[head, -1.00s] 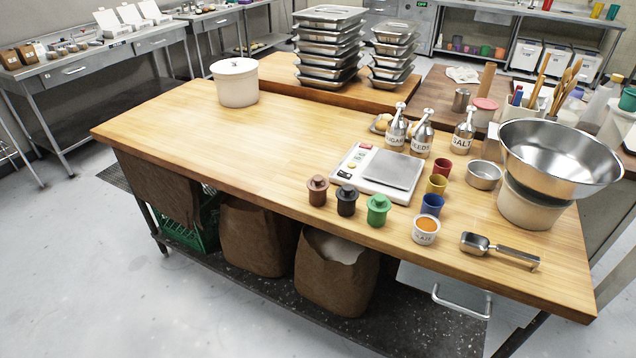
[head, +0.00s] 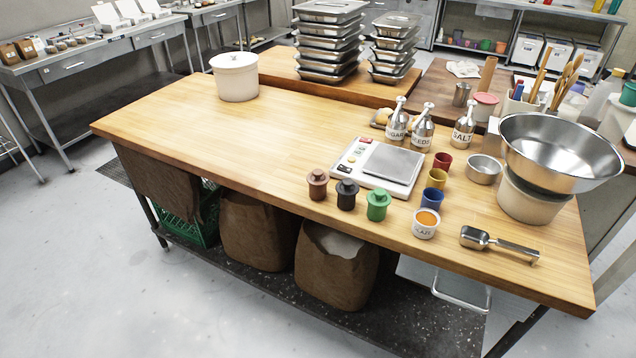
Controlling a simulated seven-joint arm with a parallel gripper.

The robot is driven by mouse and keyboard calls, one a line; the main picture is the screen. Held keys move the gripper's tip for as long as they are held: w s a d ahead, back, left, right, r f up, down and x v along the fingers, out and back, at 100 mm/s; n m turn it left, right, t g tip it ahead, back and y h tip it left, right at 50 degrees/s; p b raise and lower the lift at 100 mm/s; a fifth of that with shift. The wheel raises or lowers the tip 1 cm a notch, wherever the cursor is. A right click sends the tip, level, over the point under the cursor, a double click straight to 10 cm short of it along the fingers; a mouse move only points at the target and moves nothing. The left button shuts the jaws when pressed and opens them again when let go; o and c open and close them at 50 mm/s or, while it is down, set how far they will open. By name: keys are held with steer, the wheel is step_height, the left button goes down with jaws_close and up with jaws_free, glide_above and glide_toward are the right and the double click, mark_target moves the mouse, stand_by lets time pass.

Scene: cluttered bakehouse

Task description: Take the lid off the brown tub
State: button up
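A small brown tub (head: 317,188) with a knobbed brown lid (head: 317,176) stands upright near the front edge of the wooden table, left of the digital scale. The lid sits on the tub. A black tub (head: 346,198) and a green tub (head: 377,207), of the same shape and also lidded, stand in a row to its right. My gripper is not in the head view.
The scale (head: 392,166) is close behind the tubs. Red, yellow and blue cups and a labelled white cup (head: 426,224) stand to the right, with a scoop (head: 498,244) and a steel bowl (head: 560,150). The table's left half is clear except for a white lidded pot (head: 236,80).

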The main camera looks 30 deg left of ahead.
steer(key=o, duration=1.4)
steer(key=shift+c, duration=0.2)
